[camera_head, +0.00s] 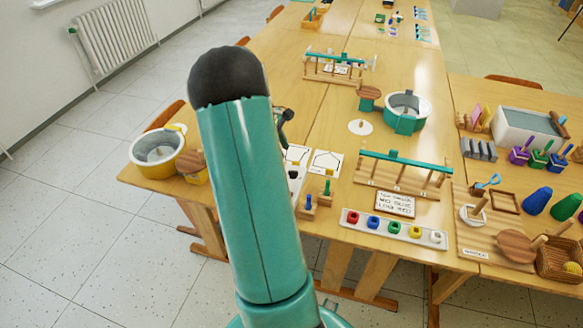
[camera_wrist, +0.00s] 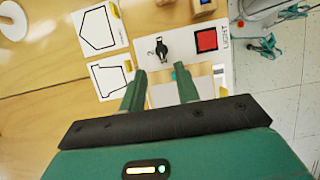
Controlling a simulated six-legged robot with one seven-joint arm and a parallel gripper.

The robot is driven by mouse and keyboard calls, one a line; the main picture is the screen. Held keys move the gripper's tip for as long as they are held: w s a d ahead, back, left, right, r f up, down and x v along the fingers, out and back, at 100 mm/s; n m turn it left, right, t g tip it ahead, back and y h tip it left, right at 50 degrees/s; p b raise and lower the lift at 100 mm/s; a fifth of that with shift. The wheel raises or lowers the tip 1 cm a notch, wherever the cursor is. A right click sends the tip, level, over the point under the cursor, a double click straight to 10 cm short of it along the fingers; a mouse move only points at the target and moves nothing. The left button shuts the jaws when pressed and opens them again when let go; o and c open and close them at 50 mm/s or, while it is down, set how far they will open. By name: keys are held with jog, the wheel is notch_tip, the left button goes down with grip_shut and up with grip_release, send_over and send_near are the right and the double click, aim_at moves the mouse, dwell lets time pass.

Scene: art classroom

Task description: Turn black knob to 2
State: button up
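The black knob (camera_wrist: 162,48) sits on a white panel (camera_wrist: 186,66) in the wrist view. A small printed mark that looks like a 2 is just left of it. I cannot tell exactly which way the knob's pointer is set. My gripper (camera_wrist: 160,70) is open and empty. Its two green fingertips are apart, just below the knob in the picture, and I see no contact with it. In the head view my arm hides most of the panel and my gripper.
A red square button (camera_wrist: 207,40) with the word LIGHT lies right of the knob. White cards with black outlines (camera_wrist: 97,30) lie to the left on the wooden table (camera_wrist: 45,85).

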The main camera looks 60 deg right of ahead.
aim_at(293, 171)
jog(key=x, duration=0.9)
grip_shut()
